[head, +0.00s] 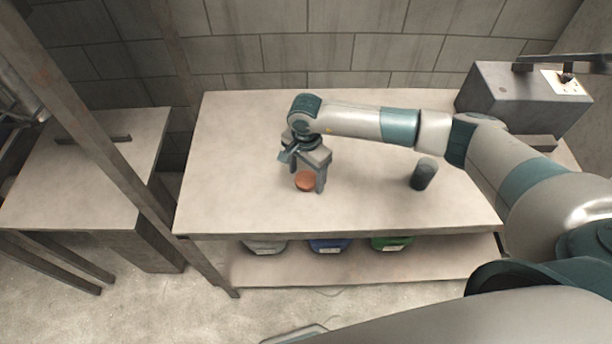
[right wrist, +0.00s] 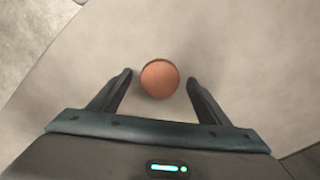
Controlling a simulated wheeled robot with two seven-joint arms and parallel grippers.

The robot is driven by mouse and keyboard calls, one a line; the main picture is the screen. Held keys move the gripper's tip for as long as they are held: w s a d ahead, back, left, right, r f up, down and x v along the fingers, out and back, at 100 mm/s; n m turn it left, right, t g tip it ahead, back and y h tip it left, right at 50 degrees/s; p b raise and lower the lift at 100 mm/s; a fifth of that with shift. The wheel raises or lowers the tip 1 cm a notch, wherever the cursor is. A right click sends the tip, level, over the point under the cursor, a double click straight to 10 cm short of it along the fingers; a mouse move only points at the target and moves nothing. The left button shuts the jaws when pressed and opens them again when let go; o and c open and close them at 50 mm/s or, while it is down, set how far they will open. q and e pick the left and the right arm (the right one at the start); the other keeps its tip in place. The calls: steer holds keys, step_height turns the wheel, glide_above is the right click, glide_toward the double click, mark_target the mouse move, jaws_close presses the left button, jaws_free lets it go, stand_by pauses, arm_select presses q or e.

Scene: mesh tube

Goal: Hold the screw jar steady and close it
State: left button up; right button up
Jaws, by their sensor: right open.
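An orange-brown round lid (head: 306,181) lies on the table, left of its middle. It also shows in the right wrist view (right wrist: 160,79), between and just beyond the fingertips. My right gripper (head: 305,184) is open above the lid, one finger on each side, with nothing held. A dark grey cylindrical jar (head: 423,174) stands on the table to the right, apart from the lid. The jar's top is too small to make out clearly. My left gripper does not show in the head view.
The pale table (head: 240,130) is bare around the lid and jar. A grey metal box (head: 520,100) stands at the back right. A side table (head: 90,180) and a slanting post (head: 100,150) are on the left. Several coloured bins (head: 328,246) sit on the shelf below.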

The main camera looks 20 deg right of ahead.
steer(key=shift+f, duration=0.1)
steer(key=shift+c, duration=0.4)
steer(key=c, duration=1)
steer(key=shift+c, duration=0.6)
steer(key=shift+c, duration=0.2)
